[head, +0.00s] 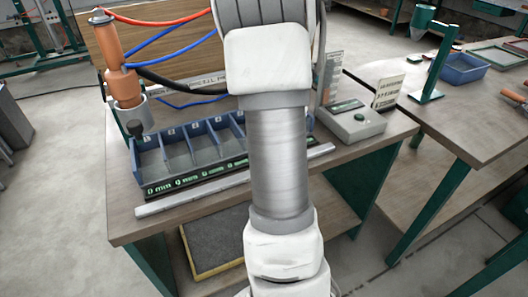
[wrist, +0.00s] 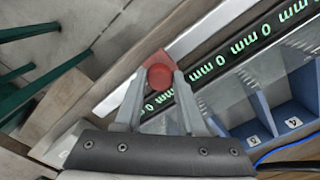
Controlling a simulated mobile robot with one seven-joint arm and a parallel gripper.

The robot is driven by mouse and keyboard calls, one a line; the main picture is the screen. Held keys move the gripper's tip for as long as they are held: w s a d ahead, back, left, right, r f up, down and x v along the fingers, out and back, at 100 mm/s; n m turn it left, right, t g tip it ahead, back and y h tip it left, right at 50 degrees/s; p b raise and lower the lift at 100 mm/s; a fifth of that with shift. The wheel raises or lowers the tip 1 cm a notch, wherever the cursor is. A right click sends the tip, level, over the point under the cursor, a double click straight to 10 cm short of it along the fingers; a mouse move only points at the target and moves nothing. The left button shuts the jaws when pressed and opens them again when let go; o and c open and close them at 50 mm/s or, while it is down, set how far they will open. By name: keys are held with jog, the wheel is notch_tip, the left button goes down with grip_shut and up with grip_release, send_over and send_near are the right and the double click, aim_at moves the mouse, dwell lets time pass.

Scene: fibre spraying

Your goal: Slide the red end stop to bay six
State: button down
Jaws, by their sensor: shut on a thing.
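The red end stop (wrist: 160,76) is a small block with a round knob, seen in the wrist view at the pale metal rail (wrist: 205,33). My gripper (wrist: 158,82) has its two fingertips closed on either side of it. The rail also shows in the head view (head: 165,207), along the front of the blue bay tray (head: 140,178). My arm covers the gripper, the end stop and the tray's right part in the head view. Two numbered bays show in the wrist view; I cannot read their numbers surely.
A black display strip (head: 172,186) with green "0 mm" readouts runs between rail and tray. A copper-coloured spray nozzle (head: 122,85) with hoses stands at the tray's left. A grey control box (head: 350,122) is on the right. The bench's front edge lies close to the rail.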

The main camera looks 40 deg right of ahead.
jog(key=shift+s+d, duration=0.2)
jog(key=shift+d, duration=0.35)
jog(key=shift+s+d, duration=0.15)
jog(key=shift+d, duration=0.4)
jog(key=c, duration=0.5)
grip_release()
notch_tip(320, 180, up, 17)
jog(key=p, duration=0.2)
jog(key=shift+r+p, duration=0.2)
jog(key=shift+p, duration=0.15)
